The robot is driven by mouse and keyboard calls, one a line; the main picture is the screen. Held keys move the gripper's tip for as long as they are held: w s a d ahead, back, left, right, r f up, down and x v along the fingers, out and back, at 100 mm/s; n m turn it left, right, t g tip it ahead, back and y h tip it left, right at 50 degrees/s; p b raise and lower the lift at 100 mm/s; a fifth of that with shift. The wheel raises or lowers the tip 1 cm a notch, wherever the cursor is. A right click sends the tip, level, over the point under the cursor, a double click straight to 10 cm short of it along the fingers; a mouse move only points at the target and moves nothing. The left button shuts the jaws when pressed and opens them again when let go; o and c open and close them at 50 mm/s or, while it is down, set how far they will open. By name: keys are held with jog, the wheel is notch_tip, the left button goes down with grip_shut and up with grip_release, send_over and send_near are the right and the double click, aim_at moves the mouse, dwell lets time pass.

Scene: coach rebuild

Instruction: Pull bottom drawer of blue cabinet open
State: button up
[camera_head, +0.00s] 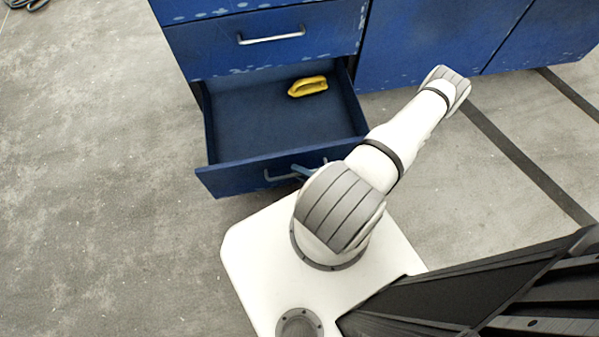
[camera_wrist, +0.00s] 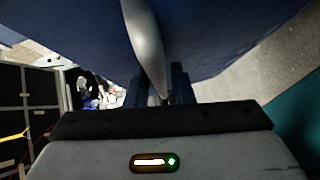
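The blue cabinet (camera_head: 345,32) stands at the top of the head view. Its bottom drawer (camera_head: 245,180) is pulled well out, with its inside floor showing. The drawer's metal handle (camera_head: 279,177) is on its front, partly hidden by my arm. My gripper (camera_head: 304,171) is at this handle, mostly hidden behind my arm in the head view. In the wrist view the handle (camera_wrist: 148,45) runs between the two dark fingers of my gripper (camera_wrist: 158,88), which look closed on it.
A yellow object (camera_head: 308,86) lies inside the drawer near its back. The drawer above, with its own handle (camera_head: 271,35), is shut. My white base is close to the drawer front. Grey floor (camera_head: 90,200) is clear at the left.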

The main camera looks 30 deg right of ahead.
jog(key=shift+o, duration=1)
jog(key=p+v, duration=0.1)
jog(key=v, duration=0.6)
jog(key=shift+s+d, duration=0.2)
jog(key=shift+s, duration=0.15)
